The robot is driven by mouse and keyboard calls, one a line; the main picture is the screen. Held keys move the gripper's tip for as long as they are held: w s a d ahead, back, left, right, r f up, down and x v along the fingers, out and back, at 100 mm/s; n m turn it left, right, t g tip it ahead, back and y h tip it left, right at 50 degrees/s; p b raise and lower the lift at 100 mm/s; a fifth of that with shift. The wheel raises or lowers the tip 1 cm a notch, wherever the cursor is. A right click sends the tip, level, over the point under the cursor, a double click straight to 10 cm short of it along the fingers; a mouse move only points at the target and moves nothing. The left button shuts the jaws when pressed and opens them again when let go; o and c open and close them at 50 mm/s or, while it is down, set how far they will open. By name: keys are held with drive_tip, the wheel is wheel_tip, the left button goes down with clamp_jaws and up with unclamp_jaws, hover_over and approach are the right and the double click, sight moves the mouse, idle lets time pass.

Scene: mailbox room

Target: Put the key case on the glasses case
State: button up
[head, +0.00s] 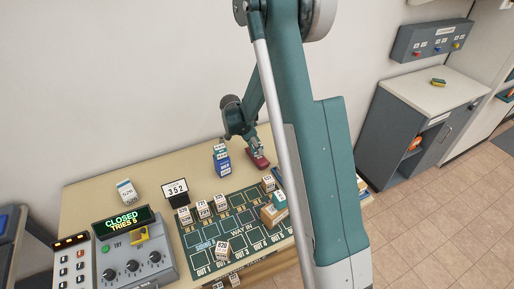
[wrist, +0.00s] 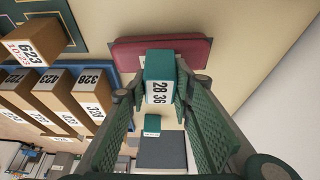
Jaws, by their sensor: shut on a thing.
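A small teal block with a white label reading 28 36, which I take for the key case (wrist: 158,70), sits between the fingertips of my gripper (wrist: 163,88) in the wrist view. The gripper is shut on it. A flat dark red case, which I take for the glasses case (wrist: 190,50), lies just beyond the block. In the head view the red case (head: 259,162) lies at the back right of the table, directly below my gripper (head: 257,149). The block is at or just over the red case; I cannot tell whether they touch.
A blue carton (head: 222,166) stands left of the red case. Several labelled boxes stand on the dark green grid mat (head: 240,212) in front. A grey cabinet (head: 395,135) stands apart at right.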

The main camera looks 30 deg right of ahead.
drive_tip(key=shift+f, duration=0.15)
drive_tip(key=o, duration=0.9)
drive_tip(key=shift+r, duration=0.25)
drive_tip(key=shift+v, duration=5.95)
drive_tip(key=shift+r, duration=0.1)
